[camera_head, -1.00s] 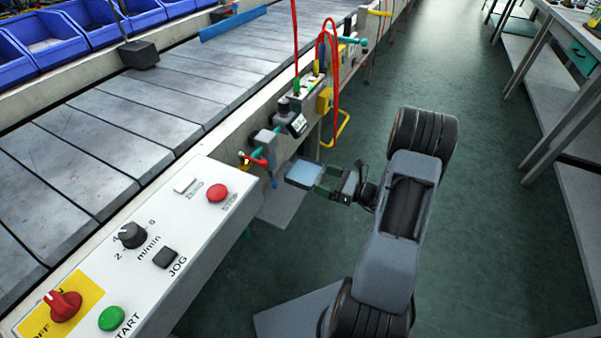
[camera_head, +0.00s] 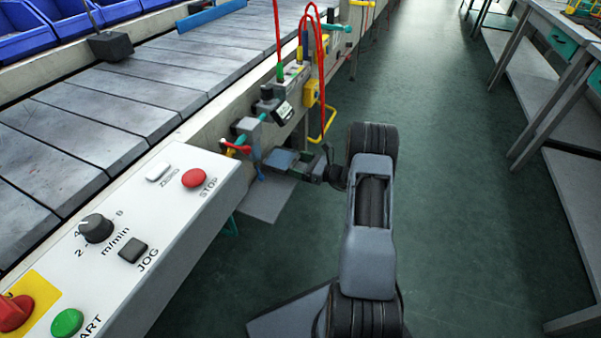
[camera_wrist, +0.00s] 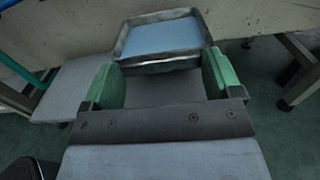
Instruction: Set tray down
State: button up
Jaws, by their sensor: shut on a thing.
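The tray (camera_wrist: 161,40) is a small metal tray with a pale blue inside. In the wrist view it lies between the green fingers of my gripper (camera_wrist: 160,80), which is shut on its near end. In the head view the tray (camera_head: 281,158) shows small beside the conveyor's side, and my gripper (camera_head: 300,168) reaches to it from the right. A flat grey plate (camera_head: 268,198) lies lower down, below the tray; in the wrist view this grey surface (camera_wrist: 72,90) shows to the left. Whether the tray touches anything beneath it cannot be told.
The conveyor (camera_head: 130,100) and the control panel (camera_head: 150,225) with knobs and buttons are at the left. Red hoses and fittings (camera_head: 312,70) hang on the conveyor's side near my gripper. Workbenches (camera_head: 550,80) stand at the right. The green floor between is clear.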

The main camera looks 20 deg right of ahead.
jog(key=shift+f+b, duration=0.6)
jog(key=shift+f, duration=0.8)
jog(key=shift+f, duration=0.2)
jog(key=o, duration=0.8)
jog(key=shift+s, duration=0.1)
jog(key=shift+r, duration=0.1)
